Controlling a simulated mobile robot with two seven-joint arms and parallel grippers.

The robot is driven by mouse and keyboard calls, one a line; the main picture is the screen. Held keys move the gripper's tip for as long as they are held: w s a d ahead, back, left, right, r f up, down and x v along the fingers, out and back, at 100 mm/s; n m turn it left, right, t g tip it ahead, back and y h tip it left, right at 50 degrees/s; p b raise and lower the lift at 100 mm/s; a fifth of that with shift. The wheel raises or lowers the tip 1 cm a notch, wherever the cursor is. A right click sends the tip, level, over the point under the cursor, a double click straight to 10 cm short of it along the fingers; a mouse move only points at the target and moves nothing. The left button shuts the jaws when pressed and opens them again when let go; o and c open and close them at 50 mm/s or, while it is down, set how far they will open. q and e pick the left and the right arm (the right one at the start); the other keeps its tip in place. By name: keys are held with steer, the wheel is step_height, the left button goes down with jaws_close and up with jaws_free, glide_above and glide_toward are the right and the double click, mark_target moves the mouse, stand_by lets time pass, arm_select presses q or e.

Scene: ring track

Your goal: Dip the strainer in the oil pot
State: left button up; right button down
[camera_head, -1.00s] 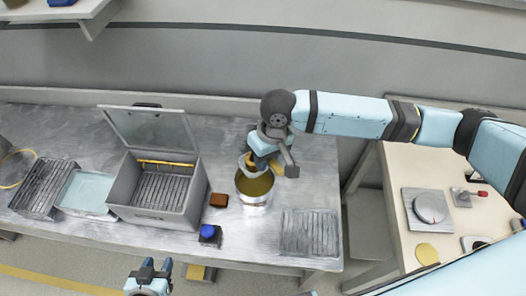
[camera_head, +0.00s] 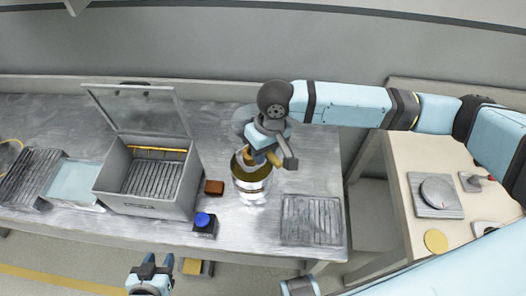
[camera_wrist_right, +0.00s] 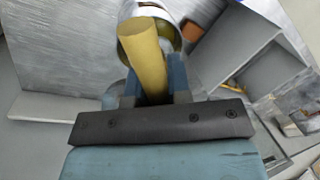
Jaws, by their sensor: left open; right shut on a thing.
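The metal oil pot (camera_head: 252,192) stands on the steel counter with dark yellow oil inside. My right gripper (camera_head: 268,152) is over the pot's back rim and shut on a thick yellow handle, which shows clearly in the right wrist view (camera_wrist_right: 146,58). I take it for the strainer's handle. The strainer's bowl is not clearly seen; a faint grey round shape lies behind the gripper, and I cannot tell if it is the bowl. My left gripper (camera_head: 150,268) is open and empty, in front of the counter at the bottom.
A grey box with an open lid (camera_head: 150,185) stands left of the pot. A small brown block (camera_head: 214,187) and a blue-topped button (camera_head: 203,221) lie between them. A grill plate (camera_head: 311,220) is right of the pot. A side table (camera_head: 418,165) stands at right.

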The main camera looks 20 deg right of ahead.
arm_select(q)
steer(key=shift+s+f+b, duration=0.25)
steer(key=shift+f+b, duration=0.1)
steer(key=shift+f, duration=0.3)
arm_select(e)
step_height(320, 180, down, 12)
steer(key=shift+s+f, duration=0.2)
steer(key=shift+s, duration=0.1)
stand_by(0.5)
steer(key=shift+f, duration=0.1)
stand_by(1.1)
arm_select(q)
steer(key=shift+r, duration=0.1)
step_height(320, 180, up, 11)
steer(key=a+p, duration=0.1)
steer(key=p, duration=1.2)
steer(key=shift+n+y, duration=0.3)
arm_select(e)
step_height(320, 180, up, 12)
steer(key=shift+w, duration=0.35)
